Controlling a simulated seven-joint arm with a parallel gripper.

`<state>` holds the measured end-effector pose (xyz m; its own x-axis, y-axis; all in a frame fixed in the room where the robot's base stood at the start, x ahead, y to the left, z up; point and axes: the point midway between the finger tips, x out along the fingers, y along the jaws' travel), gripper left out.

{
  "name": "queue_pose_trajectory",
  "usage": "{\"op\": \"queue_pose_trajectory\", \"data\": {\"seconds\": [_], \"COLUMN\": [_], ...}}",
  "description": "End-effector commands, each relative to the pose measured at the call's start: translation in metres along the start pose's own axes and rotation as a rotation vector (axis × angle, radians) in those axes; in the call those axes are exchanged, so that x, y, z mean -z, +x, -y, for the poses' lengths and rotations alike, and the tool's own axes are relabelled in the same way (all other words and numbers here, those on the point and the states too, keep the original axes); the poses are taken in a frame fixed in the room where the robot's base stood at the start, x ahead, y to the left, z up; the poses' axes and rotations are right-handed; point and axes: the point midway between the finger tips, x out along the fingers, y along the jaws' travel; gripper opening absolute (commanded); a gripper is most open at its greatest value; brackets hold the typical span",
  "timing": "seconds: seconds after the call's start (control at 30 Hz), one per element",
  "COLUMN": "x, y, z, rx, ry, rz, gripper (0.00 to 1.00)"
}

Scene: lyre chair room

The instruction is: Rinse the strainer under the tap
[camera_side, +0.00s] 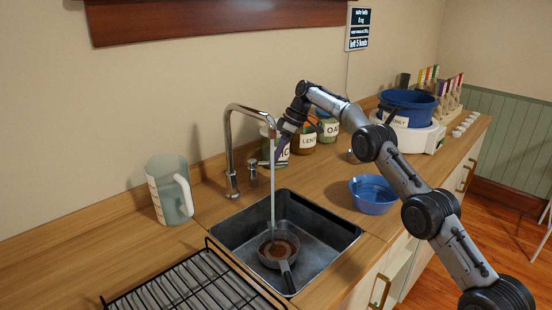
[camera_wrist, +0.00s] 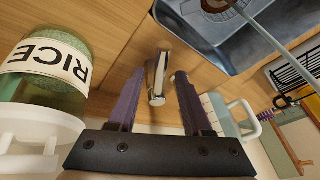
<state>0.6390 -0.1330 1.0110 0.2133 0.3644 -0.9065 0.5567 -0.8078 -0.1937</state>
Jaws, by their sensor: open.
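The strainer (camera_side: 265,250), with brown contents and a dark handle, sits in the sink (camera_side: 330,238); part of it shows at the top of the wrist view (camera_wrist: 208,12). The chrome tap (camera_side: 229,150) arches over the sink, and a pale stream of water (camera_side: 272,200) falls into the strainer. The tap's lever (camera_side: 253,175) stands beside the spout; in the wrist view the lever (camera_wrist: 159,92) lies between my spread fingers. My gripper (camera_side: 276,155) is open around the lever; I cannot tell whether a finger touches it.
A rice jar (camera_wrist: 45,75) is close to my gripper. Labelled jars (camera_side: 304,138) stand behind my arm. A blue bowl (camera_side: 373,197) is right of the sink, a measuring jug (camera_side: 165,200) left, and a wire rack (camera_side: 190,283) in front. A white appliance with a blue pot (camera_side: 408,105) stands farther right.

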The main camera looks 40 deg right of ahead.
Motion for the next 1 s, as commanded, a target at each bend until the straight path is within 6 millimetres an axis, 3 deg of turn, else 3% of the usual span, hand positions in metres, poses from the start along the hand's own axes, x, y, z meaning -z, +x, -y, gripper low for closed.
{"op": "queue_pose_trajectory", "data": {"seconds": [0.37,1.0], "x": [-0.001,-0.085], "y": [-0.028,-0.071], "z": [-0.001,-0.044], "rx": [-0.002,-0.001], "ry": [0.0,0.003], "rz": [-0.001,0.0], "gripper": [0.5,0.5]}}
